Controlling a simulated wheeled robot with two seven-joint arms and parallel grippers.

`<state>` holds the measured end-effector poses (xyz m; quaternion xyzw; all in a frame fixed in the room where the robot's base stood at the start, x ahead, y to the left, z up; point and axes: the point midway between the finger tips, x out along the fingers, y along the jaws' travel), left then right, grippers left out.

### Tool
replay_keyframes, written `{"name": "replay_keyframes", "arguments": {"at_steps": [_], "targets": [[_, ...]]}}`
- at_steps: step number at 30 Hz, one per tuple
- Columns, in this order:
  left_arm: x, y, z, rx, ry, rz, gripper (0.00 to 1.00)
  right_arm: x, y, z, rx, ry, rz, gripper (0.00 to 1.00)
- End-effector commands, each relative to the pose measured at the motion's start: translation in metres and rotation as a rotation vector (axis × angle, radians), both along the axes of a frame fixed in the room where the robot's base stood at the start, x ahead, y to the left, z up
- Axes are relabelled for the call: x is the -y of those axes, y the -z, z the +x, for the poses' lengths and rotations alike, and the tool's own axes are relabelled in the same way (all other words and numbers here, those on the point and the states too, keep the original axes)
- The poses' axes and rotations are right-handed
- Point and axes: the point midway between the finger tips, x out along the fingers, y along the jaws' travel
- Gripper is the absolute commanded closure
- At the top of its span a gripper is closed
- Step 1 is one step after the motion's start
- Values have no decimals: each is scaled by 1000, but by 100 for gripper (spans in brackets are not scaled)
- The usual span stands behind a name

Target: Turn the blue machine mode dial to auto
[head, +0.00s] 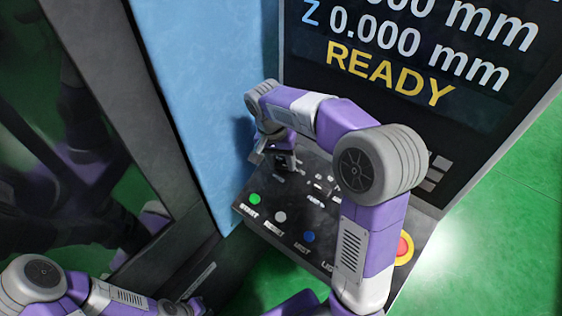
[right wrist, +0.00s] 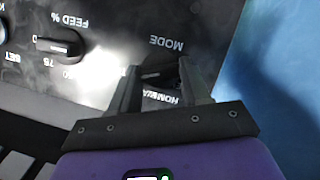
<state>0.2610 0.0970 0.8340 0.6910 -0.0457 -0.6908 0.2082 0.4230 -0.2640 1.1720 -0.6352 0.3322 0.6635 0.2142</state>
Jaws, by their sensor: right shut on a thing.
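The mode dial (right wrist: 156,75) is a dark knob on the black control panel, under an upside-down MODE label (right wrist: 166,44) in the right wrist view. My right gripper (right wrist: 158,80) has one finger on each side of the knob and is shut on it. Position lettering beside the knob is partly covered by a finger; I cannot tell which mode it points to. In the head view my right gripper (head: 284,164) is at the panel's upper left, by the blue machine wall (head: 205,90), and hides the dial. My left arm shows at the lower left; its gripper is out of view.
A FEED % knob (right wrist: 60,45) sits beside the mode dial. The panel's front row has a green START button (head: 255,199), a white one (head: 280,216) and a blue one (head: 309,237). A red emergency stop (head: 405,246) is at right. The READY screen (head: 420,50) rises behind.

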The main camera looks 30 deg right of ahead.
Motion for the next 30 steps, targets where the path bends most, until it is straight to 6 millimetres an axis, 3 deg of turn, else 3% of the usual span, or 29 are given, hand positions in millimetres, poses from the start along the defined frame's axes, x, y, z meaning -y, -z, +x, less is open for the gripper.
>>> {"name": "replay_keyframes", "arguments": {"at_steps": [18, 19, 21, 23, 30], "targets": [[0, 2, 0, 0, 0, 0, 100, -1, 5, -3, 1, 38, 10, 84], [0, 2, 0, 0, 0, 0, 100, -1, 5, -3, 1, 38, 10, 49], [0, 2, 0, 0, 0, 0, 100, -1, 4, -2, 2, 38, 10, 38], [0, 2, 0, 0, 0, 0, 100, -1, 4, -2, 4, 37, 9, 29], [0, 2, 0, 0, 0, 0, 100, -1, 2, -1, 9, 35, 8, 28]]}}
